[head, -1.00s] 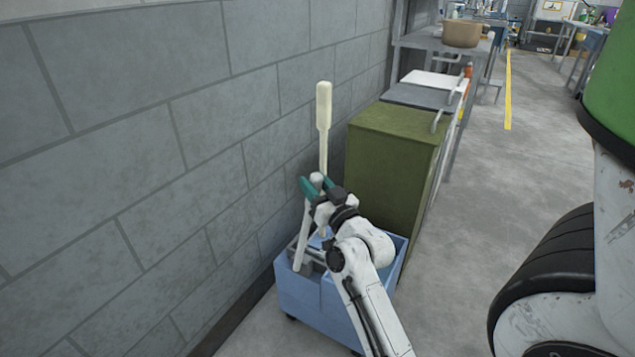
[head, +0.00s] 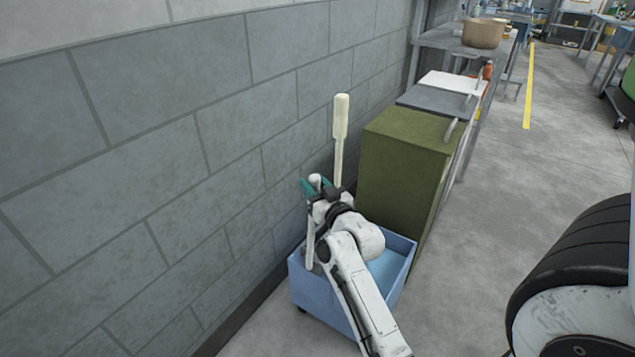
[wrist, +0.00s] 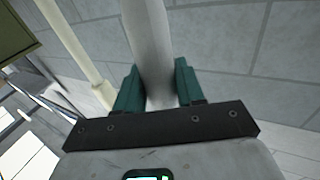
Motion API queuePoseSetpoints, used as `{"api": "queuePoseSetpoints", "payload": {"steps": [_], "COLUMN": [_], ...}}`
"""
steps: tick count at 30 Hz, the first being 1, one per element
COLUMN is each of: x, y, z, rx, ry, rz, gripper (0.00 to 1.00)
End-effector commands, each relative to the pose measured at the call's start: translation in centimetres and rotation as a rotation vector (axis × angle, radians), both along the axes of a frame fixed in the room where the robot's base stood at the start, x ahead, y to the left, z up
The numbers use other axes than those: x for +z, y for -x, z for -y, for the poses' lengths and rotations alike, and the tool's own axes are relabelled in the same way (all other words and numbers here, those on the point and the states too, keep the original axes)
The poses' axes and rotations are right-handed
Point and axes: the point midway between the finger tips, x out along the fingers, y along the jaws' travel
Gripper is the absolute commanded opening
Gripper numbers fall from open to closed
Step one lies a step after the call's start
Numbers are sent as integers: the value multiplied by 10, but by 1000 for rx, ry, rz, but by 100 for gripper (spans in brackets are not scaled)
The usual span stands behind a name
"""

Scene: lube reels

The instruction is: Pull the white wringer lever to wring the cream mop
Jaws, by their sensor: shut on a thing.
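The white wringer lever (head: 311,240) rises from the left side of the blue mop bucket (head: 318,292). My gripper (head: 318,187) is shut on the lever near its rounded top. In the wrist view the lever (wrist: 152,50) passes between the two teal fingers of my gripper (wrist: 160,88). The cream mop (head: 340,118) stands nearly upright in the bucket, just right of and behind my gripper. Its handle (wrist: 72,45) shows left of the lever in the wrist view. The mop head and the wringer are mostly hidden by my arm.
A grey block wall (head: 180,170) runs close along the left. An olive green cabinet (head: 405,170) stands right behind the bucket. Benches with a tan pot (head: 483,33) lie beyond it. Open concrete floor (head: 520,180) is on the right.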

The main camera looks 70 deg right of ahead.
Motion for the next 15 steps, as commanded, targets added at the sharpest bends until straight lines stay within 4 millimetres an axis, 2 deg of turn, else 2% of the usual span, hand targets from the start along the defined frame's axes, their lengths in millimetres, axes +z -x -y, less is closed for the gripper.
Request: {"api": "queuePoseSetpoints", "payload": {"steps": [3, 4, 12, 15], "x": [0, 0, 0, 1], "y": [0, 0, 0, 0], "z": [0, 0, 0, 0], "rx": [0, 0, 0, 0], "ry": [3, 3, 3, 3], "rz": [0, 0, 2, 2], "gripper": [3, 41, 66, 68]}}
